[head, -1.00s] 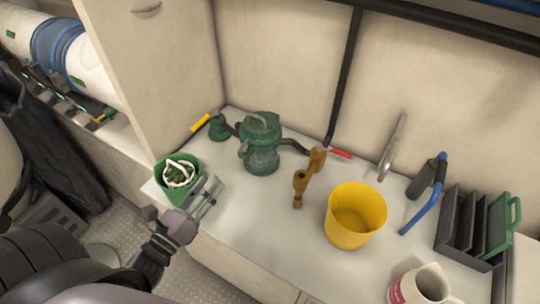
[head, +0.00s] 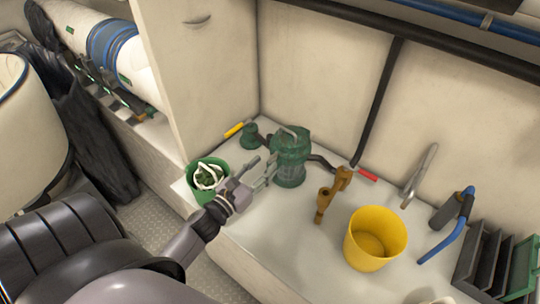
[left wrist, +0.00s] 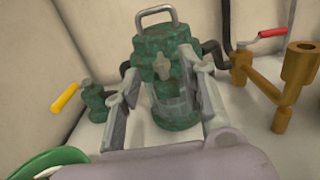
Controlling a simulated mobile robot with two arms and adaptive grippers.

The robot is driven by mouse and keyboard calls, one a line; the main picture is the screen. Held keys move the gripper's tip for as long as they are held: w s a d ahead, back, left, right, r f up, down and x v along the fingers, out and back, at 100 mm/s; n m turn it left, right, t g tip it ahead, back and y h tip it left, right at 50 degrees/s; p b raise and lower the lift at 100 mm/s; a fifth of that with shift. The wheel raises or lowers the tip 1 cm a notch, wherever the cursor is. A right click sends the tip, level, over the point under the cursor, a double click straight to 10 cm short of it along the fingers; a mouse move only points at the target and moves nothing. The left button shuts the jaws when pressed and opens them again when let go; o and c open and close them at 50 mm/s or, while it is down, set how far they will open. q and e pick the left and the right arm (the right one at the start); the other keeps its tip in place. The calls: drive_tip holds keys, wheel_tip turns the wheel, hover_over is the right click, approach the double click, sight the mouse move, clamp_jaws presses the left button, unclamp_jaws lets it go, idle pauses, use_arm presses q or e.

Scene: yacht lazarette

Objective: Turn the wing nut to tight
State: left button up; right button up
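The green strainer (head: 290,160) stands upright on the white counter, with a metal handle loop on top. In the left wrist view the strainer (left wrist: 175,112) fills the middle, and a small grey-tan wing nut (left wrist: 162,66) shows on its near side below the lid. The wing nut is too small to make out in the head view. My left gripper (head: 264,169) is open, its two fingers pointing at the strainer, one on either side of the wing nut as seen from the wrist. Contact with the nut cannot be told. My right gripper is not in view.
A green bucket (head: 203,194) with white rope stands left of my left gripper. A bronze fitting (head: 325,202) and a yellow bucket (head: 370,251) stand to the right. A yellow-handled valve (head: 234,130) and red-handled valve (head: 368,175) flank the strainer.

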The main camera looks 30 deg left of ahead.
sight(269, 161)
use_arm(q)
drive_tip(key=shift+w+d, duration=0.1)
drive_tip(key=shift+w, duration=1.95)
drive_tip(key=shift+c, duration=0.4)
clamp_jaws()
